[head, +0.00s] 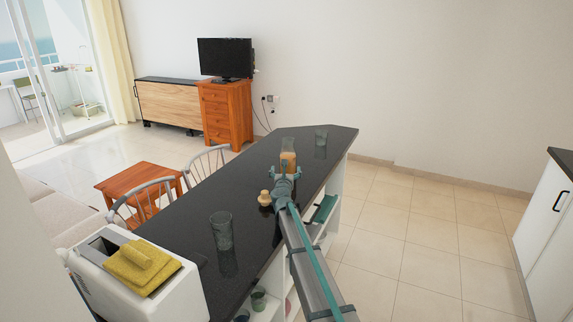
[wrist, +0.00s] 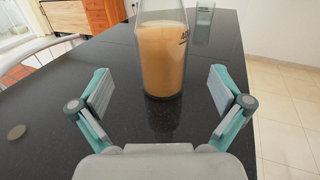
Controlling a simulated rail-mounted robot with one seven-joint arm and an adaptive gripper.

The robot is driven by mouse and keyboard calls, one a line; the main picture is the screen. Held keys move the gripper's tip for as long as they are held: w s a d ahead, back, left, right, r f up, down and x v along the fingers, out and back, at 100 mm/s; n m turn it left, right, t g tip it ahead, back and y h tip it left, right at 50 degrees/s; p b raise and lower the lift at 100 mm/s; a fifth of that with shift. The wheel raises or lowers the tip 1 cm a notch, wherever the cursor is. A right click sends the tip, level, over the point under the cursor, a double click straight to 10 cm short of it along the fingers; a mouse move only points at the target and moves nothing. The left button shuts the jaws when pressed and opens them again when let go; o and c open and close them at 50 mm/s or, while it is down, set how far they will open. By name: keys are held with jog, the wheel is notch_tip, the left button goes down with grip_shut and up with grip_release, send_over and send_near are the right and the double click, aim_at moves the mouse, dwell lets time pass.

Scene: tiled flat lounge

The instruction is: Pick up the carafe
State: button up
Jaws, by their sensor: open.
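The carafe is a clear glass bottle (head: 288,160) with orange-tan liquid in its lower part. It stands upright on the dark counter, and in the wrist view the carafe (wrist: 163,60) is straight ahead with its top cut off by the frame. My gripper (wrist: 160,88) is open and empty, its two fingers spread wide on either side of the carafe's line. The carafe appears centred between the fingers and a little beyond the tips, with no contact visible. In the head view my gripper (head: 284,180) is just on the near side of the carafe and overlaps its base.
The dark glossy counter (head: 185,215) carries a clear glass (head: 321,137) beyond the carafe, a small beige object (head: 264,198) left of my gripper, a grey glass (head: 221,231) and a white toaster (head: 185,295) with a yellow cloth (head: 140,266). Chairs line the left side.

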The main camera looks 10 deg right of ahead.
aim_at(288, 158)
jog(key=w, duration=0.3)
jog(key=w+d+p, duration=0.1)
jog(key=w, duration=0.2)
jog(key=w+d+p, duration=0.1)
jog(key=w, duration=0.3)
jog(key=shift+d, duration=0.15)
jog(key=shift+c, duration=0.3)
jog(key=c, duration=1.7)
jog(key=shift+r, duration=0.2)
